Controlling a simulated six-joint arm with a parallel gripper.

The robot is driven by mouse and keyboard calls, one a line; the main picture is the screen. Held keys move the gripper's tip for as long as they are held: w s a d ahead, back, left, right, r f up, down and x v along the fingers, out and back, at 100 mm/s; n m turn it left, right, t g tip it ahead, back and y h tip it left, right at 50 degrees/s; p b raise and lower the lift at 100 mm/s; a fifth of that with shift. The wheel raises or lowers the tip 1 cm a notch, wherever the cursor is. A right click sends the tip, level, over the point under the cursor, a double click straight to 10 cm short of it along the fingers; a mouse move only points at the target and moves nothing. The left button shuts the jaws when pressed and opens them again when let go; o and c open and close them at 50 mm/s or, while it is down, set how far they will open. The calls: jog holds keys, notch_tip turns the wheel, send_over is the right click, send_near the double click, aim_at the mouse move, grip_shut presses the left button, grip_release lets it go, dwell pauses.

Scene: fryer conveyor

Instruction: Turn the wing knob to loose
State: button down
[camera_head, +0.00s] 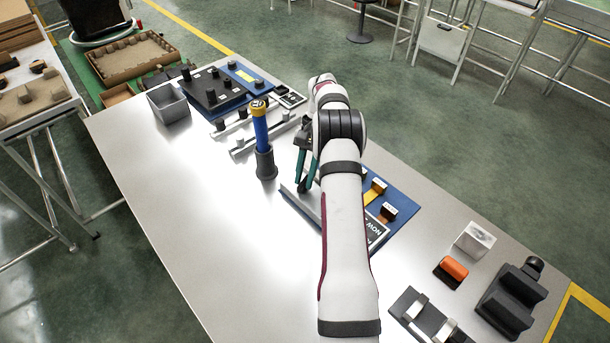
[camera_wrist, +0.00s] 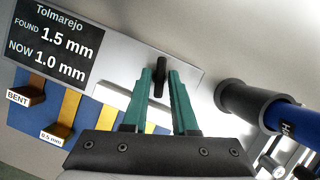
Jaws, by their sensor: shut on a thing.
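My gripper (camera_wrist: 160,76), with two teal fingers, is shut on the dark wing knob (camera_wrist: 158,88) in the wrist view. The knob sits between the fingertips, over a grey metal plate (camera_wrist: 125,52). Its turned angle is hard to read. In the head view my gripper (camera_head: 303,172) points down at the plate beside the blue board, and the arm and fingers hide the knob there.
A blue-handled tool with a yellow top (camera_head: 260,128) stands upright in a dark cup (camera_head: 265,163) just left of my gripper. The left table front (camera_head: 190,225) is bare.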

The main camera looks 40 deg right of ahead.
jog(key=shift+a+f, duration=0.1)
jog(key=shift+f, duration=0.05)
dwell(0.3)
jog(key=c, duration=0.9)
grip_release()
jog(key=v, duration=0.7)
jog(key=shift+w+r, duration=0.1)
jog(key=shift+r, duration=0.2)
